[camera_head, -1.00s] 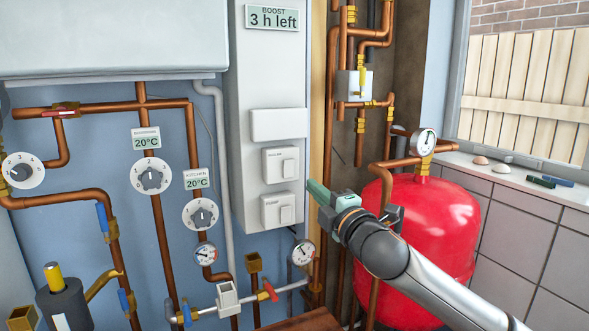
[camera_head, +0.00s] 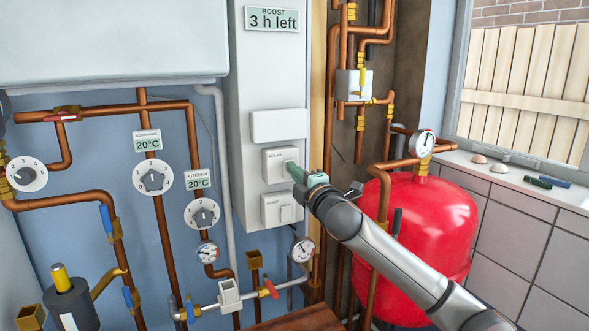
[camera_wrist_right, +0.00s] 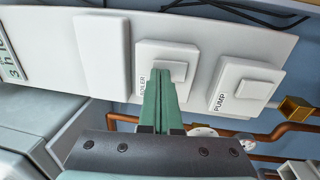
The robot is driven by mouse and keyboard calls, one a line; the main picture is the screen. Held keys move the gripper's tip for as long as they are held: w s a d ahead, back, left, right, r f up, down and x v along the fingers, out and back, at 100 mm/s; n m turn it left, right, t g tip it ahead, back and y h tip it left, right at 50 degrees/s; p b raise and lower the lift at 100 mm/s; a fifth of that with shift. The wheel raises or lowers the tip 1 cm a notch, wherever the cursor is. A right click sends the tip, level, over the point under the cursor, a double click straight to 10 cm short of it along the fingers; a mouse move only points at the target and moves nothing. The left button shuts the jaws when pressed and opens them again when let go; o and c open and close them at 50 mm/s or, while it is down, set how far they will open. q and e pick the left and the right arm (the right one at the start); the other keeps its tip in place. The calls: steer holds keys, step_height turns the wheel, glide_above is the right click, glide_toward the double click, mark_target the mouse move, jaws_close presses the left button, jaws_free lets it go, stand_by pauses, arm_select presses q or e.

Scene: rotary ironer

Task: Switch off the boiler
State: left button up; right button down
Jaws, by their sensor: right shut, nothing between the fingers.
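The boiler switch (camera_head: 273,164) is a white plate with a rocker on the grey panel, above the pump switch (camera_head: 272,210). In the right wrist view the boiler switch (camera_wrist_right: 150,56) carries the label BOILER, and the pump switch (camera_wrist_right: 245,85) stands beside it. My right gripper (camera_head: 291,169) is shut and empty, with its green fingertips at the right side of the boiler rocker. In the wrist view its fingertips (camera_wrist_right: 163,84) overlap the rocker's lower edge; I cannot tell whether they touch. My left gripper is out of view.
A blank white cover (camera_head: 279,125) sits above the switches, and a display (camera_head: 271,18) reads "BOOST 3 h left". Copper pipes (camera_head: 327,100) and a red tank (camera_head: 435,220) stand to the right. Dials (camera_head: 152,178) and valves line the left wall.

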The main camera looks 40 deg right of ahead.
stand_by(0.3)
steer(key=shift+w+d+r+p, duration=0.1)
steer(key=shift+r+p, duration=0.05)
steer(key=shift+p, duration=0.15)
steer(key=b+v, duration=0.3)
steer(key=v, duration=0.9)
steer(key=shift+s, duration=0.3)
stand_by(0.5)
